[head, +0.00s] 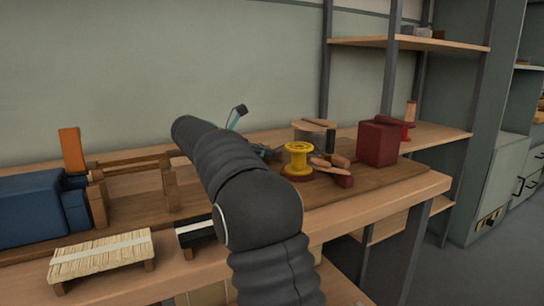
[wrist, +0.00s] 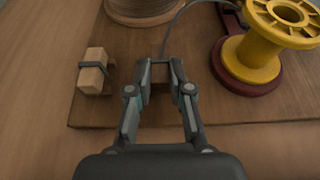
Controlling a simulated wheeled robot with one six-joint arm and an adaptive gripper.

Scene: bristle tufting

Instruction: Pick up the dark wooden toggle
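My gripper (wrist: 161,70) points down over the brown board (wrist: 130,112) in the wrist view, its two fingers apart. A small dark brown piece (wrist: 160,88) shows in the gap between the fingers, with a grey cord running up from it. It may be the dark wooden toggle, but it is too small and dim to be sure. I cannot tell whether the fingers touch it. In the head view my arm hides most of the gripper and the spot below it.
A yellow spool (wrist: 258,55) on a dark red base stands right of the gripper. A light wooden block (wrist: 92,72) with a dark band lies left. A wound coil (wrist: 142,8) is beyond. A dark red box (head: 378,143) and a blue machine (head: 30,210) stand on the bench.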

